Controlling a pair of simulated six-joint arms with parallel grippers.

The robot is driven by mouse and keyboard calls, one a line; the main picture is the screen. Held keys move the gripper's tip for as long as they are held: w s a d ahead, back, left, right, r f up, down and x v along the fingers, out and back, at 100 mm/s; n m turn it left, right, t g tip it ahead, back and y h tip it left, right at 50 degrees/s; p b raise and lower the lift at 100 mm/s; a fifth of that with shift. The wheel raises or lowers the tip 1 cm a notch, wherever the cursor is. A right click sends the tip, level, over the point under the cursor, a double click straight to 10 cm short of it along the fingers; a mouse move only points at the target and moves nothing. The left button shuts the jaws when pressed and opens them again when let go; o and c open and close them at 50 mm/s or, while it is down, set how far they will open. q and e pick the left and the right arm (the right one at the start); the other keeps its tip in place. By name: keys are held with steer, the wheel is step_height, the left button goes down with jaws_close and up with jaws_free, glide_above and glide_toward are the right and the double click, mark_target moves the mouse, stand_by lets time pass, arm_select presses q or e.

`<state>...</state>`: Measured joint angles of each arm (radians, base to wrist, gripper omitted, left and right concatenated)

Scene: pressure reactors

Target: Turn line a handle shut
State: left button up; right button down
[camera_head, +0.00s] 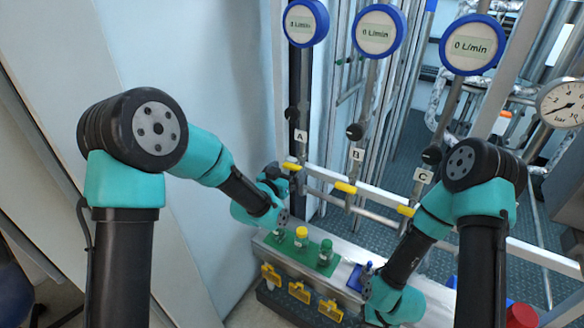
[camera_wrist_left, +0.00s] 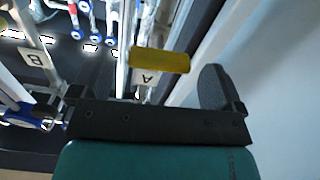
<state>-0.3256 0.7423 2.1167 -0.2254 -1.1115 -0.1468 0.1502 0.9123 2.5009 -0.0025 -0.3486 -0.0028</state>
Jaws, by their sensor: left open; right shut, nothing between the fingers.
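The line A handle (camera_head: 291,166) is a small yellow bar on the leftmost vertical pipe, below the label A (camera_head: 301,136). It lies roughly crosswise to the pipe. My left gripper (camera_head: 277,176) is open right beside it. In the left wrist view, the yellow handle (camera_wrist_left: 160,60) shows ahead of and between the two spread fingers of my left gripper (camera_wrist_left: 158,88), without visible contact. The A label (camera_wrist_left: 148,78) shows partly behind the handle. My right gripper (camera_head: 369,273) is shut and empty, low over the bench by a blue part; its fingertips are hard to make out.
Similar yellow handles of line B (camera_head: 346,187) and line C (camera_head: 405,210) sit to the right. Blue-rimmed flow meters (camera_head: 380,31) read 0 L/min. A green plate (camera_head: 301,250) with knobs and several yellow brackets (camera_head: 299,292) lie below. A white wall is close on the left.

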mark_target(294, 165)
arm_select(q)
steer(key=shift+x, duration=1.4)
steer(key=shift+c, duration=0.2)
